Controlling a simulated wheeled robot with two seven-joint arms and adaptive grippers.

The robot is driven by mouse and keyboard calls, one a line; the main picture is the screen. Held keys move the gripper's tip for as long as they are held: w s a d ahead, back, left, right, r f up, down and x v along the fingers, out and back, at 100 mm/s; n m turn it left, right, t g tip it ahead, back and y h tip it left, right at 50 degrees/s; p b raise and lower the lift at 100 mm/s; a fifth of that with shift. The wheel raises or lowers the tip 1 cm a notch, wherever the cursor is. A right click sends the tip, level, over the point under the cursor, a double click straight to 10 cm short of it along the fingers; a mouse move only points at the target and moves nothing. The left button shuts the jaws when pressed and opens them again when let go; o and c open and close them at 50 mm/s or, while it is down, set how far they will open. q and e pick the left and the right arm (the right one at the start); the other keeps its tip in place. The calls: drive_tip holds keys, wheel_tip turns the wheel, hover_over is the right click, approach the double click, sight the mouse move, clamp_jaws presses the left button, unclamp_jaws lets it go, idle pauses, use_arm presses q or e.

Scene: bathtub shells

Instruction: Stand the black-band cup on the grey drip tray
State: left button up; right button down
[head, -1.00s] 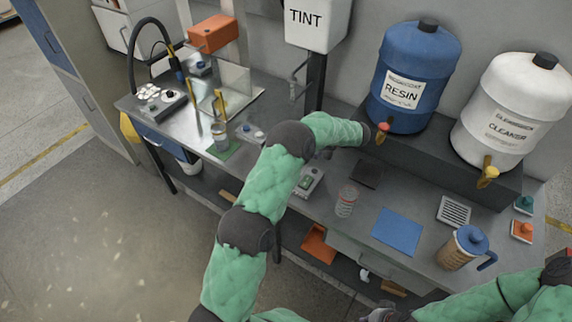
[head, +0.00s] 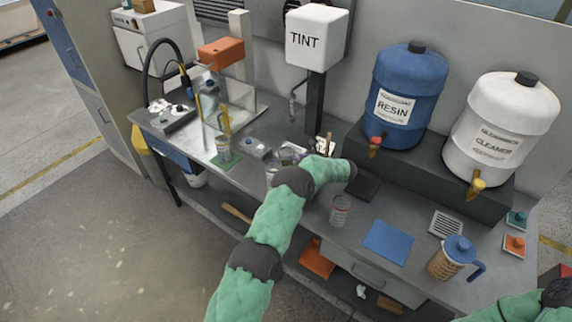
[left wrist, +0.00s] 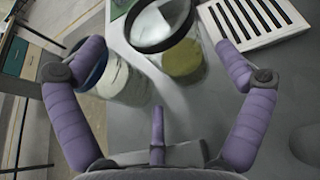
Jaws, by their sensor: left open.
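In the head view my forearm hides most of this spot. My right gripper is out of view.
A clear cup (head: 340,210), a blue mat (head: 388,241), another slatted tray (head: 446,224) and a blue-lidded jug (head: 452,258) stand on the right of the bench. The TINT dispenser (head: 318,45) rises behind my left arm. Bare bench shows right of the cups in the wrist view.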

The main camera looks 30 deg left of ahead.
use_arm(q)
drive_tip(key=x, duration=0.5)
drive_tip(key=shift+w, duration=0.2)
drive_tip(key=shift+r, duration=0.1)
drive_tip(key=c, duration=1.2)
